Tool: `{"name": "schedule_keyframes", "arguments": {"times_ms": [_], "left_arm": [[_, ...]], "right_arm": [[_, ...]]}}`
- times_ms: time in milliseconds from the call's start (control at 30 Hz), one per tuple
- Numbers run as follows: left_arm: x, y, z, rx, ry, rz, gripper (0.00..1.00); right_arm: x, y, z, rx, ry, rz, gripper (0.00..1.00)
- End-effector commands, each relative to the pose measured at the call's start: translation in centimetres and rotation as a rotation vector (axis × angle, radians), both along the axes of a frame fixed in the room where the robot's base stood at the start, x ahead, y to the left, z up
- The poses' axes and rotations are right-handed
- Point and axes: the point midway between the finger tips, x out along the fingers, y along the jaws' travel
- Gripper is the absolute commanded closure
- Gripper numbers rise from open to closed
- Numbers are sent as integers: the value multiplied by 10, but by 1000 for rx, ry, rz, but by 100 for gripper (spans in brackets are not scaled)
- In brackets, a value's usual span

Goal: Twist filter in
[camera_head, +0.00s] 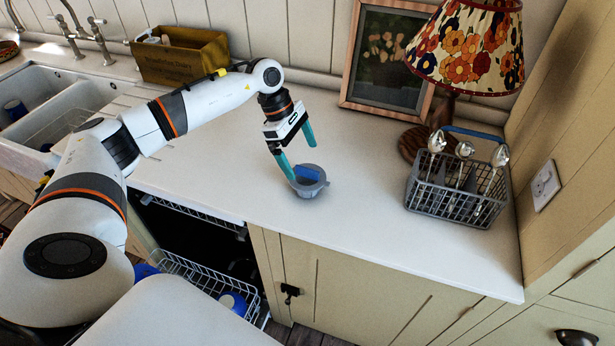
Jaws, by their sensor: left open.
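The filter (308,187) is a round grey cup-like piece with a blue part (307,173) on top. It stands on the white worktop near the middle of the view. My left gripper (298,163) has teal fingers set apart. One finger comes down at the filter's left rim, and the other is raised above and to the right of it. I cannot tell whether the left finger touches the filter. Below the worktop on the left is an open dishwasher with a dark inside and a pulled-out lower rack (208,278). My right gripper is not in view.
A grey cutlery basket (455,192) with several spoons stands on the right of the worktop, before a flowered lamp (468,50) and a picture frame (388,55). A yellow-brown box (180,58) and a white sink (55,100) are at the left. The worktop around the filter is clear.

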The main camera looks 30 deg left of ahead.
Motion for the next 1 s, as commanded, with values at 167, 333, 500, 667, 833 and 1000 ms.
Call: {"name": "schedule_keyframes", "arguments": {"times_ms": [167, 333, 500, 667, 833, 1000], "left_arm": [[-1, -6, -10, -1, 3, 0, 0], [-3, -17, -34, -3, 4, 2, 0], [-1, -22, -50, -1, -1, 1, 0], [-1, -22, -52, -1, -2, 2, 0], [-1, -22, -52, -1, -2, 2, 16], [0, -22, -51, -2, -2, 2, 39]], "right_arm": [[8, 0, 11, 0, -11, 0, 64], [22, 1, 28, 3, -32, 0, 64], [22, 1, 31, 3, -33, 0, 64], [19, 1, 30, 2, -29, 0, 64], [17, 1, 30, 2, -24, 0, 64], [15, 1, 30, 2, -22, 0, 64]]}}
